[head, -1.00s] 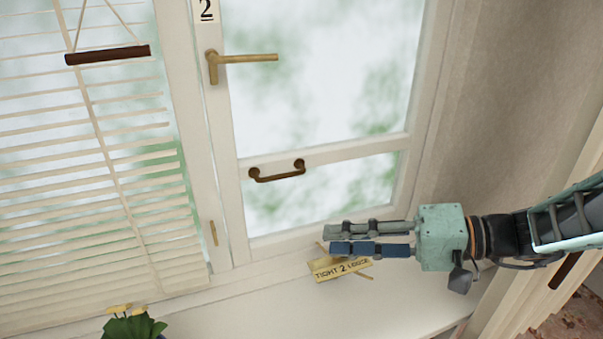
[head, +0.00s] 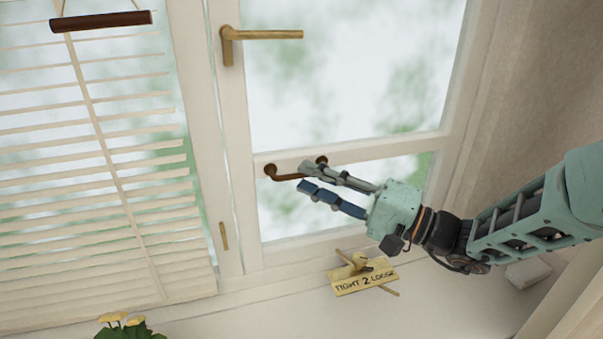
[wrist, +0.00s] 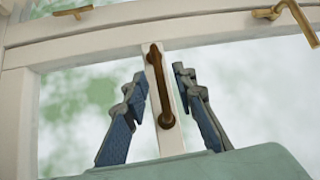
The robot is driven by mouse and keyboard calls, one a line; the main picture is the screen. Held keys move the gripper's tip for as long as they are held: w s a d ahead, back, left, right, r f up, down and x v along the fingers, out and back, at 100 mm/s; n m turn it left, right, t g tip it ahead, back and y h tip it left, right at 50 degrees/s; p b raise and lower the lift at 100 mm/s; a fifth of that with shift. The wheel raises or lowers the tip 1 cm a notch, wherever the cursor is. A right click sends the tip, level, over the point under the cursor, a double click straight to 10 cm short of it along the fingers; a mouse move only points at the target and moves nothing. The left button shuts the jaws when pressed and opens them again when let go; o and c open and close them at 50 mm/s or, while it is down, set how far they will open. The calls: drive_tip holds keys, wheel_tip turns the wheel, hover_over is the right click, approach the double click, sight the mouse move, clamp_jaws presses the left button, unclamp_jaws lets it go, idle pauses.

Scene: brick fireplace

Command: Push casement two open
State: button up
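Casement two (head: 350,60) is a white-framed window with a brass lever handle (head: 262,34) standing out horizontally on its left stile. A brown pull handle (head: 280,172) is fixed on its lower crossbar. My gripper (head: 306,176) is in front of the crossbar, with its fingertips at the right part of the pull handle. In the wrist view the pull handle (wrist: 160,85) lies between my two spread fingers, with a visible gap on each side. My gripper is open and holds nothing. The casement appears to sit in its frame.
A brass friction stay knob with a "TIGHT 2 LOOSE" plate (head: 362,281) is on the sill (head: 300,310) below. A slatted blind (head: 90,180) with a brown bar (head: 100,21) hangs at left. Yellow flowers (head: 125,325) stand at the lower left. A wall (head: 545,90) bounds the right.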

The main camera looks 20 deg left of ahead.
drive_tip(key=shift+w+a+r, duration=0.15)
drive_tip(key=shift+a, duration=1.2)
drive_tip(key=shift+c, duration=0.5)
clamp_jaws()
